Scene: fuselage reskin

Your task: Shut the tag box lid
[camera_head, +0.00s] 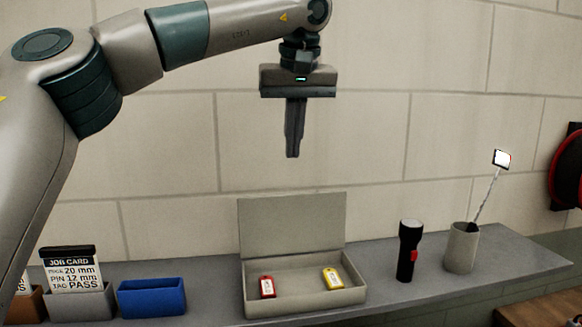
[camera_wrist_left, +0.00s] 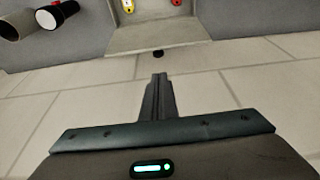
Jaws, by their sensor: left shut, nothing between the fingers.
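The tag box (camera_head: 305,297) is a shallow grey box on the shelf, with its lid (camera_head: 293,224) standing open and upright at the back. A red tag (camera_head: 267,287) and a yellow tag (camera_head: 332,277) lie inside it. My left gripper (camera_head: 292,156) is shut and empty, pointing down in the air above the raised lid and apart from it. In the left wrist view the shut fingers (camera_wrist_left: 159,78) point toward the lid (camera_wrist_left: 158,36), and part of the box shows at the top edge. My right gripper is not in view.
A black flashlight (camera_head: 409,250) and a grey cup (camera_head: 462,248) holding an inspection mirror (camera_head: 500,159) stand right of the box on the shelf (camera_head: 385,292). A blue bin (camera_head: 151,298) and a job card (camera_head: 72,270) in a grey holder are to the left. A block wall rises behind.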

